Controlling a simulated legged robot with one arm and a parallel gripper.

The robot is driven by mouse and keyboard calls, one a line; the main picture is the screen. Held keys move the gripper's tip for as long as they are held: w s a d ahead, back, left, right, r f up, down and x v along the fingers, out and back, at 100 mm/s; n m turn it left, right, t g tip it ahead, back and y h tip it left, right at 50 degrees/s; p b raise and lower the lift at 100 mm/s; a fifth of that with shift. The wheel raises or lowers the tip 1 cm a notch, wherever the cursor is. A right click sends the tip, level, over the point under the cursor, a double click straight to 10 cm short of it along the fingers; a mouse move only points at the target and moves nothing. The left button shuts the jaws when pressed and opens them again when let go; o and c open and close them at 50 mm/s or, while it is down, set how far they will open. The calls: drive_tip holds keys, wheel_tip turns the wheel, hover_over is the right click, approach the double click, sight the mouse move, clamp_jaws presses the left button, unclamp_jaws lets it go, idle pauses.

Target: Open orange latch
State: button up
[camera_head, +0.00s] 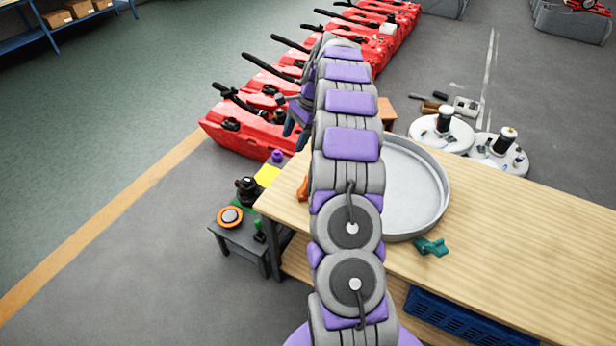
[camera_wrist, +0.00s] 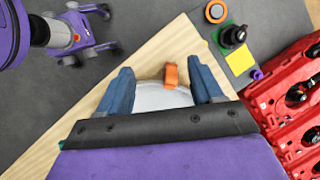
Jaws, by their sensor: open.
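The orange latch (camera_wrist: 171,76) shows in the wrist view as a small upright orange piece at the rim of the round grey tray (camera_wrist: 155,97). It lies between and beyond my open blue fingers, with no visible contact. My gripper (camera_wrist: 160,72) is open and empty. In the head view, the orange latch (camera_head: 303,188) is a small orange bit just left of my arm, partly hidden by it. The tray (camera_head: 416,192) sits on the wooden table, its left part behind my arm. My gripper (camera_head: 292,120) is mostly hidden beside my arm's far end.
The wooden table (camera_head: 510,235) has a teal item (camera_head: 432,246) near the tray and a blue crate (camera_head: 465,322) below. A small grey side table (camera_head: 232,238) carries an orange-ringed button (camera_head: 230,216). Red machines (camera_head: 245,128) stand behind. White discs (camera_head: 440,133) lie beyond the table.

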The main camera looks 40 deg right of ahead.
drive_tip(key=s+d+f+m, duration=0.1)
drive_tip(key=d+f+m, duration=0.1)
drive_tip(key=d+f, duration=0.35)
drive_tip(key=d+f+m, duration=0.2)
drive_tip(key=d+f, duration=0.1)
drive_tip(key=d, duration=0.5)
drive_tip(key=b, duration=0.1)
hover_over(308, 179)
drive_tip(key=s+d, duration=0.1)
drive_tip(key=d, duration=0.2)
drive_tip(key=shift+m+t, duration=0.3)
drive_tip(key=shift+t, duration=0.1)
wheel_tip(308, 179, down, 12)
drive_tip(key=shift+s+d+r, duration=0.1)
drive_tip(key=shift+d, duration=0.05)
drive_tip(key=a+f, duration=0.1)
drive_tip(key=a+f+b, duration=0.1)
drive_tip(key=a+f, duration=0.1)
drive_tip(key=shift+w+f, duration=0.3)
drive_tip(key=shift+w, duration=0.1)
drive_tip(key=shift+w+f, duration=0.1)
drive_tip(key=shift+f, duration=0.2)
drive_tip(key=shift+d+f, duration=0.1)
drive_tip(key=shift+d, duration=0.35)
drive_tip(key=shift+c, duration=0.2)
drive_tip(key=shift+a, duration=0.35)
drive_tip(key=c, duration=0.6)
drive_tip(key=shift+d, duration=0.15)
clamp_jaws()
